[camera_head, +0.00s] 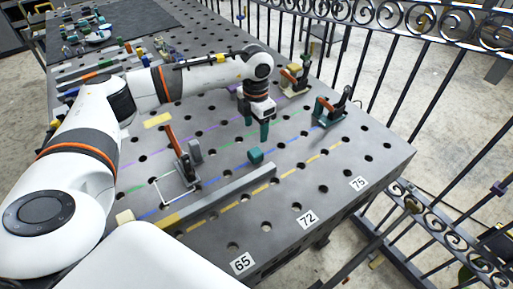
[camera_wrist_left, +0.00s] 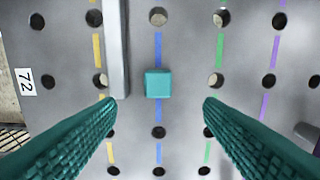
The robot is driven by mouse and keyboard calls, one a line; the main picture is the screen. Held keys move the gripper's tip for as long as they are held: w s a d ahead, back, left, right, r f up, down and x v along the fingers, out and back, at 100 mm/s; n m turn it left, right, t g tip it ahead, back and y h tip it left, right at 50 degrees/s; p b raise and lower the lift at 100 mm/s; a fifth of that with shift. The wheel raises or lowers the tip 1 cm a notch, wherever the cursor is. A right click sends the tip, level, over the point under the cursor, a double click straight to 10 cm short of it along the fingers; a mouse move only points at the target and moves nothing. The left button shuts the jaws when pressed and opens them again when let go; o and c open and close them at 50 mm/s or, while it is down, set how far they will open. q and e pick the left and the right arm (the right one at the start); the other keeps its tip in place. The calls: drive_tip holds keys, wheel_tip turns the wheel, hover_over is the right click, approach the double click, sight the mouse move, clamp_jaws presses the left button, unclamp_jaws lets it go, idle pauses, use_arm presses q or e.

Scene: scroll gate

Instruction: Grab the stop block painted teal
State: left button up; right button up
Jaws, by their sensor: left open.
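The teal stop block (camera_head: 255,155) is a small cube on the perforated steel table, on the blue dashed line. In the left wrist view the teal block (camera_wrist_left: 158,83) lies ahead of the fingertips, close to the middle between them. My left gripper (camera_head: 256,128) points down over the table, behind the block in the head view. Its teal ribbed fingers (camera_wrist_left: 158,104) are spread apart with nothing between them. My right gripper is in neither view.
A long grey bar (camera_head: 228,195) lies close beside the block. A toggle clamp with an orange handle (camera_head: 178,153) stands to the left, and a teal-based clamp (camera_head: 330,108) to the right. Number labels line the front edge. A scrolled metal railing (camera_head: 400,60) runs behind the table.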

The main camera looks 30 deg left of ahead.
sight(256, 151)
use_arm(q)
drive_tip(key=f, duration=0.2)
drive_tip(key=shift+s+f+p, duration=0.2)
drive_tip(key=shift+f+p, duration=0.15)
drive_tip(key=shift+f, duration=0.05)
wheel_tip(256, 151, down, 3)
drive_tip(key=shift+f+p, duration=0.15)
drive_tip(key=shift+p, duration=0.7)
wheel_tip(256, 151, down, 2)
drive_tip(key=shift+f+p, duration=0.2)
drive_tip(key=shift+p, duration=0.1)
drive_tip(key=shift+f, duration=0.5)
drive_tip(key=c, duration=1.2)
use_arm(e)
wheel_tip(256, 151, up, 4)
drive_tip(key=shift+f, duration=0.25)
use_arm(q)
drive_tip(key=shift+c, duration=0.2)
